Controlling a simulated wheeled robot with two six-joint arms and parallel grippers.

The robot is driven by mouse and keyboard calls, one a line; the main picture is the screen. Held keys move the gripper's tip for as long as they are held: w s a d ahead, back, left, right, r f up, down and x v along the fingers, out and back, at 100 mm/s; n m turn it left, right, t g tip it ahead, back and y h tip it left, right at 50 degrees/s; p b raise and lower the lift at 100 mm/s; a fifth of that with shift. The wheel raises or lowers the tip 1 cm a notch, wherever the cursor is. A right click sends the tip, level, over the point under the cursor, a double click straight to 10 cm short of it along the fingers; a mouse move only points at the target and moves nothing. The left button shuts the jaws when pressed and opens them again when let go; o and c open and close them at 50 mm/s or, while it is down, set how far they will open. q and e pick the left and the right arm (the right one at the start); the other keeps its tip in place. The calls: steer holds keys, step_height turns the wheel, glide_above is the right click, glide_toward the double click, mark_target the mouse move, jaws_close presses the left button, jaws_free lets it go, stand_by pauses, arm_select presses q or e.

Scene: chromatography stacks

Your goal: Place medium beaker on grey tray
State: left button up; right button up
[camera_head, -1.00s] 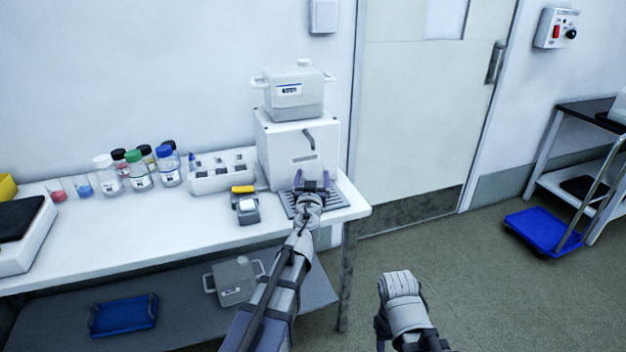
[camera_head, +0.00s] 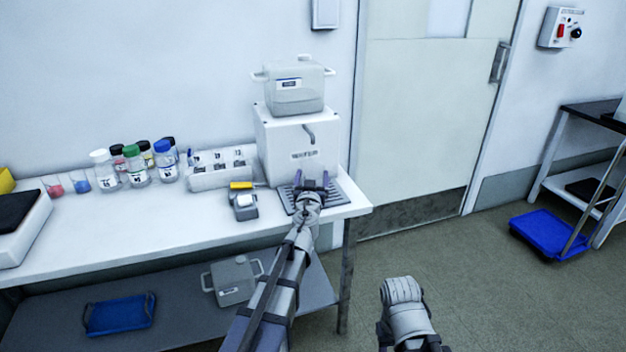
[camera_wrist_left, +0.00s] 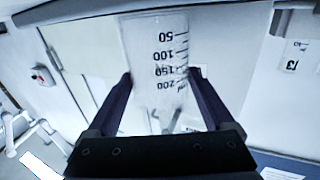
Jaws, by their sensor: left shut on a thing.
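The medium beaker (camera_wrist_left: 157,60) is clear, with black marks from 50 to 200. It fills the middle of the left wrist view, between the two fingers of my left gripper (camera_head: 312,181), which is shut on it. In the head view I cannot make the beaker out. The grey slatted tray (camera_head: 287,196) lies on the bench at the foot of a white tapped container. My left gripper is over the tray and hides part of it. I cannot tell whether the beaker touches the tray. Only part of my right arm shows, without its fingers.
The white tapped container (camera_head: 290,150) stands behind the tray with a lidded vessel (camera_head: 295,90) on top. A white rack (camera_head: 220,177), a small grey device (camera_head: 243,204) and several capped bottles (camera_head: 137,172) stand to the left. The bench (camera_head: 160,225) ends just right of the tray.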

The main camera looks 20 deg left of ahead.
arm_select(q)
steer(key=shift+f, duration=0.2)
steer(key=o, duration=1.2)
steer(key=shift+c, duration=0.2)
steer(key=shift+r, duration=0.15)
steer(key=shift+s+r, duration=0.1)
steer(key=v, duration=1.1)
steer(key=shift+s, duration=0.35)
steer(key=shift+d, duration=0.1)
